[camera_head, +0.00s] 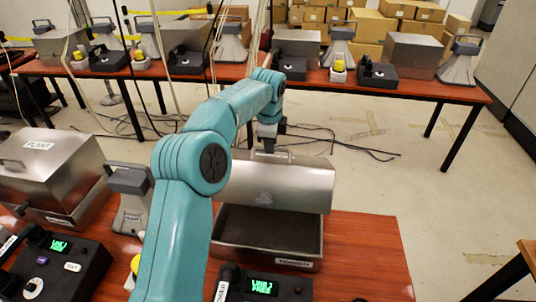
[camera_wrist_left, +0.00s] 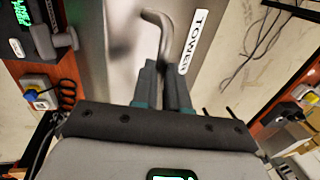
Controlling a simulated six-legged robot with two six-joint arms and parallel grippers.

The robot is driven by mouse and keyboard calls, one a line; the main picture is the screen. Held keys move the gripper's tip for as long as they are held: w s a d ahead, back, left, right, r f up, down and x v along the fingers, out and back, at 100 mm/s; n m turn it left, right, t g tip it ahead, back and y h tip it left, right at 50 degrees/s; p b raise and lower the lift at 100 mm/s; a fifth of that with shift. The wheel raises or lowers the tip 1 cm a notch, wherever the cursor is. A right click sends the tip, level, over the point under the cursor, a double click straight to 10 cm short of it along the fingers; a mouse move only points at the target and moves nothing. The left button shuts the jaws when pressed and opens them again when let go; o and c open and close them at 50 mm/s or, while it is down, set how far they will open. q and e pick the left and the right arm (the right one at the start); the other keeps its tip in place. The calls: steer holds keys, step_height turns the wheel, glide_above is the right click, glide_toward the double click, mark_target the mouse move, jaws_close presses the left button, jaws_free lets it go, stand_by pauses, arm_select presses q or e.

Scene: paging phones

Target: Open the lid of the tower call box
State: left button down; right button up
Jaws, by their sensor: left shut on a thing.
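The tower call box is a steel box on the near table. Its lid (camera_head: 278,186) is tilted up at the back, and a dark opening shows above the base (camera_head: 255,262). The lid's handle (camera_head: 290,156) is at the lid's upper edge. My left gripper (camera_head: 268,146) is at that handle. In the left wrist view my left gripper (camera_wrist_left: 163,72) is shut on the bent metal handle (camera_wrist_left: 154,18), beside a white TOWER label (camera_wrist_left: 193,41) on the lid. My right gripper is in neither view.
A closed steel box labelled PLANT (camera_head: 75,170) stands at the left, with a grey handset stand (camera_head: 130,205) beside it. Black phone units (camera_head: 70,262) with green displays are in front. A back table (camera_head: 400,82) holds more boxes. Cables lie on the floor.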

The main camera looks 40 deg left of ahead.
arm_select(q)
steer(key=shift+w+a, duration=0.25)
steer(key=shift+w, duration=0.2)
steer(key=shift+w+a, duration=0.2)
steer(key=shift+w, duration=0.25)
